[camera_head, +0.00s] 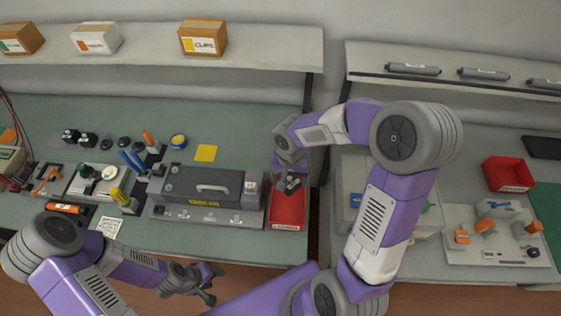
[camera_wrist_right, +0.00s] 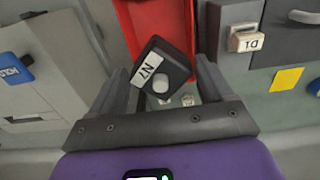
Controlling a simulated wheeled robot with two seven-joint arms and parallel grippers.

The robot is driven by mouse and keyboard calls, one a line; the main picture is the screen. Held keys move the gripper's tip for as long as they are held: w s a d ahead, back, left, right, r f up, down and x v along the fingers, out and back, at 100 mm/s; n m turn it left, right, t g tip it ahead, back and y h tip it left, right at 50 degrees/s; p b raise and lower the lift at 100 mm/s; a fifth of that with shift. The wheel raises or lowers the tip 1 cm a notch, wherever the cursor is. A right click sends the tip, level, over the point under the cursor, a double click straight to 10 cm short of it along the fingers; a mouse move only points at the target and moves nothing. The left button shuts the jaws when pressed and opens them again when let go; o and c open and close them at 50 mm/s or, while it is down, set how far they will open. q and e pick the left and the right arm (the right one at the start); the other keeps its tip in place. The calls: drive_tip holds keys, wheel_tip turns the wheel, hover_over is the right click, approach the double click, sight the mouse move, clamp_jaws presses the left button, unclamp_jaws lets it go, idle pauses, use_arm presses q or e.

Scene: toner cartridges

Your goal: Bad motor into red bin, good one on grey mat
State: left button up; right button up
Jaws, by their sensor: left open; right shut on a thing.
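My left gripper (camera_head: 207,284) is open and empty near the table's front edge. Two small black blocks (camera_head: 70,136) (camera_head: 88,140), possibly motors, stand at the back left. I cannot make out a grey mat for certain.
A dark grey machine with a handle (camera_head: 203,188) stands just left of the red bin. Tools and fixtures (camera_head: 98,179) crowd the left. Another red bin (camera_head: 508,174) and a dark flat pad (camera_head: 542,147) lie on the right bench. A yellow note (camera_head: 205,153) lies behind the machine.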

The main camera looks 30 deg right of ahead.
drive_tip(key=shift+w, duration=0.15)
drive_tip(key=shift+f, duration=0.25)
drive_tip(key=shift+s+f+b, duration=0.2)
drive_tip(key=shift+f+b, duration=0.4)
drive_tip(key=shift+b, duration=0.05)
drive_tip(key=shift+w+f+b, duration=0.1)
drive_tip(key=shift+f+b, duration=1.3)
drive_tip(key=shift+f, duration=0.55)
drive_tip(key=o, duration=1.1)
drive_tip(key=shift+c, duration=0.2)
wheel_tip(320, 180, up, 8)
drive_tip(key=shift+f+p, duration=0.2)
drive_tip(key=shift+p, duration=0.5)
